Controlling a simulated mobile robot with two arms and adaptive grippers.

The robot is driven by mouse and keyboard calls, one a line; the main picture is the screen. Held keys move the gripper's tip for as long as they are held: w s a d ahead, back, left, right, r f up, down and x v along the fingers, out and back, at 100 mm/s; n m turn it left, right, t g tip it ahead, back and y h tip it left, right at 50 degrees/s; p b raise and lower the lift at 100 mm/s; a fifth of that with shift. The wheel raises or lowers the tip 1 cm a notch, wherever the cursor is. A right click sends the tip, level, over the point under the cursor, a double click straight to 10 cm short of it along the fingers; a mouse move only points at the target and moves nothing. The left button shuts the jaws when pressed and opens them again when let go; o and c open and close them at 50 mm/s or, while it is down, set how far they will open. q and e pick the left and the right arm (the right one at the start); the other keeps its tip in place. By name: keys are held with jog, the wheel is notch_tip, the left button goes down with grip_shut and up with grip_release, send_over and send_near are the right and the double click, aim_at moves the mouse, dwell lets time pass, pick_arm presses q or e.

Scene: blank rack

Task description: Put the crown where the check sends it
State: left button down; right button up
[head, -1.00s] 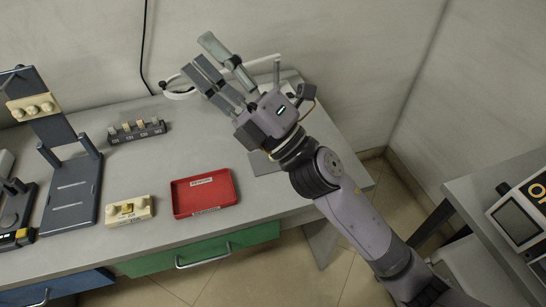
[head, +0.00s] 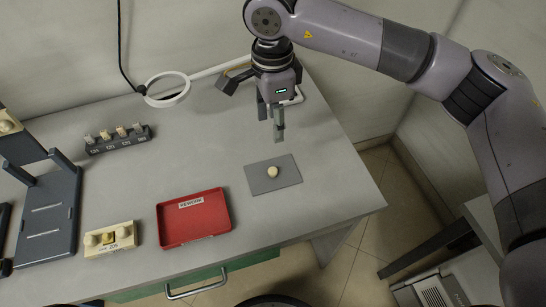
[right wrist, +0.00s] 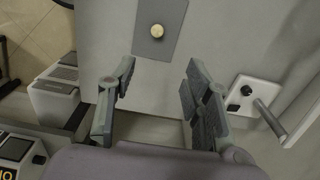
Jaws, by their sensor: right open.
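The crown (head: 272,172) is a small rounded cream piece lying on a grey mat (head: 290,177) at the right part of the table. It also shows on the mat in the right wrist view (right wrist: 157,31). My right gripper (head: 271,124) is open and empty, pointing down above the table behind the mat, apart from the crown. Its two fingers (right wrist: 161,66) stand wide apart in the right wrist view, with the crown beyond them. A cream tooth-model block (head: 110,240) sits at front left. A red tray (head: 196,227) labelled REWORK looks empty. My left gripper is not in view.
A dark rack (head: 119,142) with several small pieces stands at the back left. A dark stand with two posts (head: 50,208) is at far left. A white ring lamp (head: 181,99) reaches across behind the gripper. The table between the tray and mat is clear.

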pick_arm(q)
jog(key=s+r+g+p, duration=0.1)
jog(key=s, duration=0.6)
pick_arm(e)
send_over(273, 170)
notch_tip(273, 170, down, 5)
notch_tip(273, 170, down, 4)
jog(key=shift+r+p, duration=0.15)
jog(key=shift+p, duration=0.35)
notch_tip(273, 170, down, 2)
jog(key=shift+f, duration=0.15)
jog(key=shift+f+p, duration=0.3)
jog(key=shift+p, duration=0.1)
notch_tip(273, 170, down, 4)
jog(key=shift+r+p, duration=0.15)
jog(key=shift+p, duration=0.5)
jog(key=shift+f, duration=0.45)
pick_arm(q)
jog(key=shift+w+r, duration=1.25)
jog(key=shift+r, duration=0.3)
pick_arm(e)
jog(key=c, duration=0.8)
